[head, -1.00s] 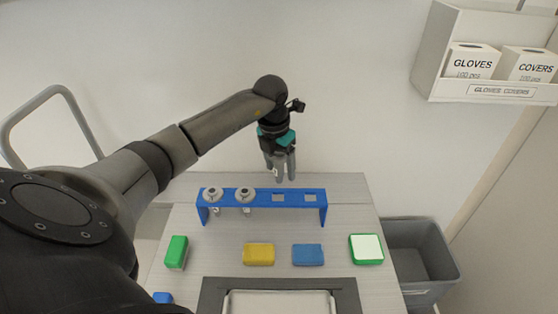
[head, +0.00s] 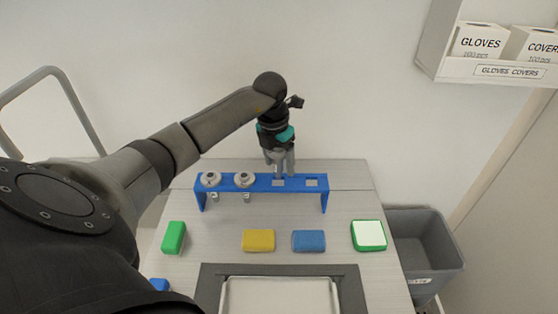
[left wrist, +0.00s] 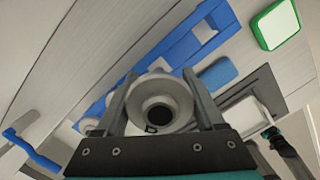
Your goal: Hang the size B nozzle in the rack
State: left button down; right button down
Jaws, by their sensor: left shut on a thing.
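My left gripper (head: 284,172) is at the blue rack (head: 262,184), by the third slot from the left. It is shut on a pale nozzle (left wrist: 158,112), seen between the fingers in the left wrist view as a ring around a dark hole. A partly hidden letter shows on its rim, too unclear to read for sure. The fingers mostly hide this nozzle in the head view. Two other nozzles hang in the rack's left slots, one at the far left (head: 210,179) and one beside it (head: 244,179). The rightmost slot (head: 312,183) is empty.
In front of the rack lie a green block (head: 174,237), a yellow block (head: 258,240), a blue block (head: 308,241) and a green-and-white block (head: 368,235). A dark-framed tray (head: 208,290) is at the front. A grey bin (head: 430,240) stands right of the table.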

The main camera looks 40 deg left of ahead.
pick_arm(q)
jog(key=shift+f+b, duration=0.5)
jog(key=shift+f, duration=0.25)
dwell(1.2)
